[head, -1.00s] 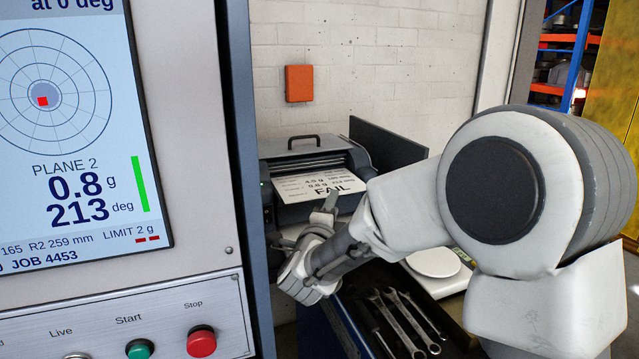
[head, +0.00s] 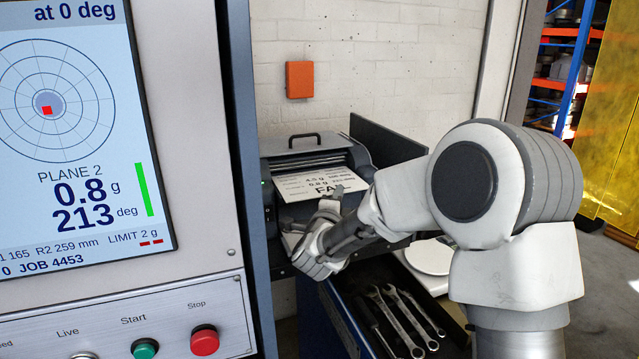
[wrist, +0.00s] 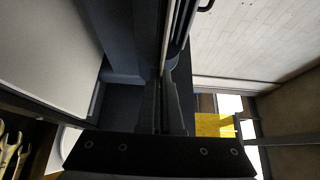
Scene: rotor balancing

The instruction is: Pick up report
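The report is a white printed sheet (head: 303,184) marked FAIL. It lies in the front of the dark printer (head: 352,158), and its lower right part is hidden behind my gripper. My gripper (head: 336,194) is at the sheet's lower right in the head view, overlapping the last letters. In the wrist view my gripper's dark fingers (wrist: 166,100) stand close together, with a thin light strip running up from between them. I cannot tell whether they are closed on the sheet or have a gap around it.
The balancing machine's panel (head: 130,290) with screen and buttons fills the left. Below my arm is an open drawer with wrenches (head: 402,322) and a white round scale (head: 430,257). An orange box (head: 300,80) is on the brick wall behind. Open floor is at the right.

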